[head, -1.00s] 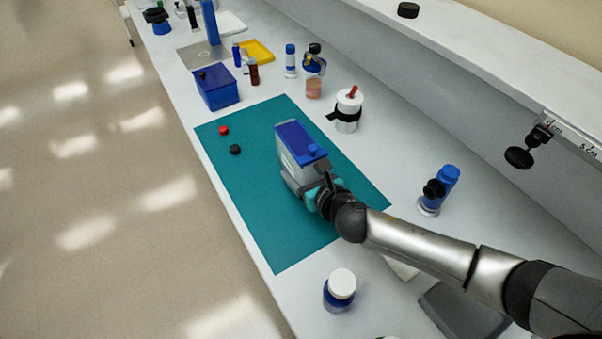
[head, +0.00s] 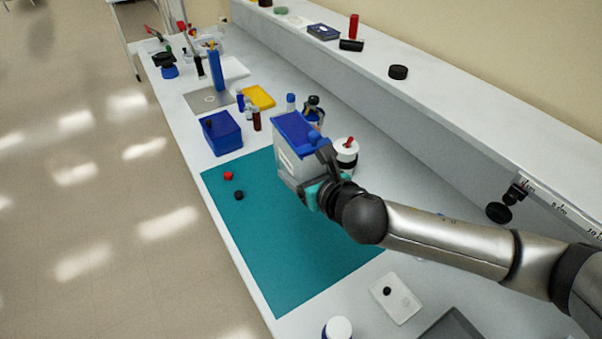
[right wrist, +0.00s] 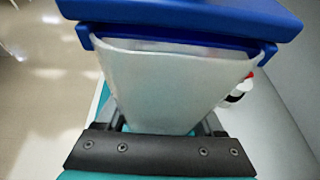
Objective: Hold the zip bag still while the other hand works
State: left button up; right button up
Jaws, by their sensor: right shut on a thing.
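My right gripper (head: 314,188) is shut on a translucent grey-white container with a blue lid (head: 297,160). The container is upright and seems to be held above the teal mat (head: 275,235). In the right wrist view the container's pale wall (right wrist: 165,85) stands between the fingers, under the overhanging blue lid (right wrist: 185,14). No thing in view is clearly a zip bag. A small pale flat piece with a dark round spot (head: 405,306) lies on the bench near the front, and I cannot tell what it is. My left gripper is not in view.
A red cap (head: 228,176) and a black cap (head: 238,195) lie on the mat's left part. A blue box (head: 221,133) and several small bottles stand behind the mat. A white jar (head: 346,150) is right of the container. The mat's front is clear.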

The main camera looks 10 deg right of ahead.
aim_at(301, 231)
pick_arm(q)
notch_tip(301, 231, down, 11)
jog(key=b, duration=1)
jog(key=shift+b, duration=0.4)
pick_arm(e)
jog(key=shift+f, duration=8.9)
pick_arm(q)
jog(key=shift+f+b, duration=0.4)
pick_arm(e)
jog(key=shift+f, duration=0.75)
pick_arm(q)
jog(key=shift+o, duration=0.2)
